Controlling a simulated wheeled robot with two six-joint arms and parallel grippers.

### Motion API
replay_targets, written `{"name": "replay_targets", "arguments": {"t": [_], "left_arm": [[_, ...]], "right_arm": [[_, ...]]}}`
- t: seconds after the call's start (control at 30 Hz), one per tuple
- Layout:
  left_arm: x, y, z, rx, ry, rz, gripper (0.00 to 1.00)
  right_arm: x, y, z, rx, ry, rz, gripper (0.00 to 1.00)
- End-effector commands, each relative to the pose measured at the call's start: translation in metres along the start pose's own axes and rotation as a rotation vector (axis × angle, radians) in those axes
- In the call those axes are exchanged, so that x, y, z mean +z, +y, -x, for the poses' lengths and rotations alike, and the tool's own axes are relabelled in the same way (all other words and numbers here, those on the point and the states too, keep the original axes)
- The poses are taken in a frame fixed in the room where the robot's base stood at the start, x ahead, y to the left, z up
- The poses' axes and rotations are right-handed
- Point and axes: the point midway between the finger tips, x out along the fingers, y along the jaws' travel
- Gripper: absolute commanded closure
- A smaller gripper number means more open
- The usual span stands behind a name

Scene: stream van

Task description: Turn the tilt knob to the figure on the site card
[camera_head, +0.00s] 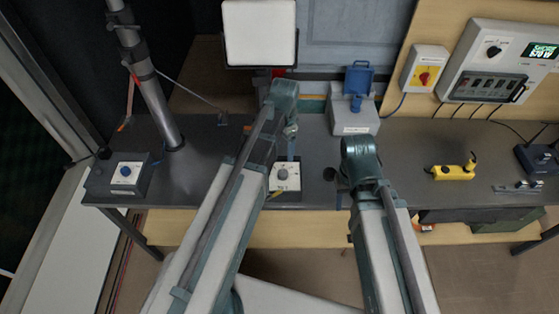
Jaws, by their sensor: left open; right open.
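A control box (289,191) with a pale face and a round grey knob (283,174) sits on the dark bench, just below my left gripper. Another box (140,190) with a blue knob (125,171) sits at the bench's left end. The lettering on both is too small to read, so I cannot tell which is the tilt knob. My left gripper (291,152) is open, pointing down over the middle box; I cannot tell whether it touches the knob. My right gripper (343,188) is open and empty, to the right of that box. I cannot identify the site card.
A mast (146,85) rises at the left behind the blue-knob box. A blank white panel (260,33) stands at the back. A grey box with a blue cover (357,80), a yellow pendant (453,171) and a wall panel (490,65) lie right. The bench between mast and middle box is clear.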

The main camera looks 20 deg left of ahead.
Motion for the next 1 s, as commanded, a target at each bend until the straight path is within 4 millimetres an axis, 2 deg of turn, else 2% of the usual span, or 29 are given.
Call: {"name": "replay_targets", "arguments": {"t": [0.07,0.27,0.47,1.0], "left_arm": [[0.000,-0.005,0.001,0.001,0.003,-0.011,0.19],[0.000,-0.004,-0.003,0.001,0.003,-0.013,0.19],[0.000,-0.004,-0.016,0.001,0.003,-0.012,0.19],[0.000,-0.004,-0.090,0.001,0.003,-0.012,0.19]], "right_arm": [[0.000,0.000,0.001,0.000,0.000,0.000,0.50],[0.000,0.000,-0.003,0.000,0.000,0.000,0.50],[-0.001,-0.001,-0.016,0.000,0.000,0.000,0.50],[-0.005,-0.008,-0.089,0.000,0.000,-0.002,0.50]]}}
